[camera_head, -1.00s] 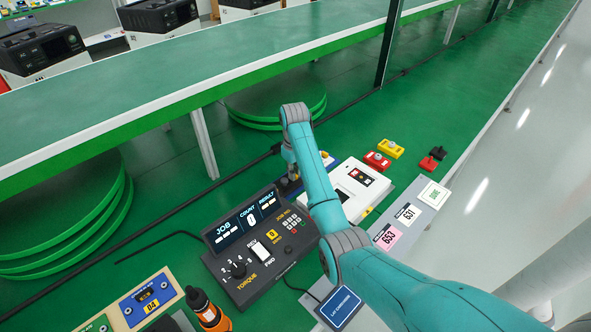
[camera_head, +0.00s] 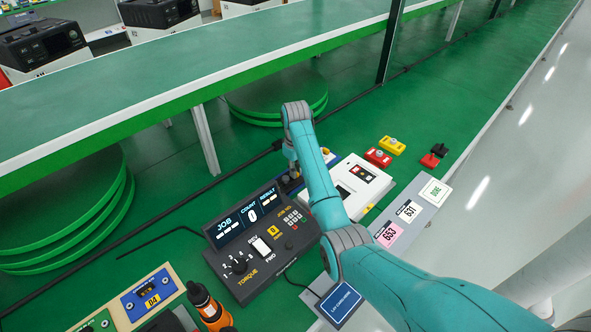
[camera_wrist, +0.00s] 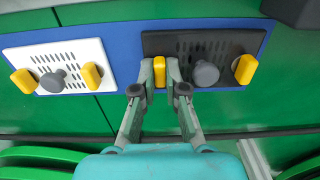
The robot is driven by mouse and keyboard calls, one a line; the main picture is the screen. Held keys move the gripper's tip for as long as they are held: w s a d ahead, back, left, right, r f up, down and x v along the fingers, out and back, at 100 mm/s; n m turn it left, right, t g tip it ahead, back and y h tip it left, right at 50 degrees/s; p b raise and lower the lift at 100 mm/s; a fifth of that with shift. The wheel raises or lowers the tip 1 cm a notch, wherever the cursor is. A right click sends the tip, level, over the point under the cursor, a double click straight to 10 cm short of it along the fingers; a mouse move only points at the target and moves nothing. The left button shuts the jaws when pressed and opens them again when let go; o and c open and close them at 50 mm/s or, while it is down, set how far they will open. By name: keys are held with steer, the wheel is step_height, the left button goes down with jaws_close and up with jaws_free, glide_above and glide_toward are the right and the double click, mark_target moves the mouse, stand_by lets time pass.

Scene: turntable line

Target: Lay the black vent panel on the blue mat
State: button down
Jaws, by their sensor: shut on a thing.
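In the wrist view the black vent panel (camera_wrist: 222,45) lies against a flat blue surface (camera_wrist: 122,45), at right of a white vent panel (camera_wrist: 85,50). I cannot tell whether this blue surface is the mat. The black panel has a grey knob (camera_wrist: 205,74) and a tilted yellow tab (camera_wrist: 246,70) at its right. My gripper (camera_wrist: 160,72) is shut on the upright yellow tab (camera_wrist: 159,70) at the black panel's left edge. Its fingers are left of the knob and cover part of the panel's edge. In the head view my arm hides most of this spot.
A dark torque console (camera_head: 262,235) and a white box (camera_head: 355,185) stand near my arm. Red (camera_head: 378,158) and yellow (camera_head: 391,145) blocks lie beyond it. A long green bench (camera_head: 200,75) runs behind. Green floor between bench and console is mostly clear.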

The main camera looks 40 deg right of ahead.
steer(key=shift+f, duration=0.3)
steer(key=c, duration=0.7)
jaws_free()
steer(key=shift+c, duration=0.2)
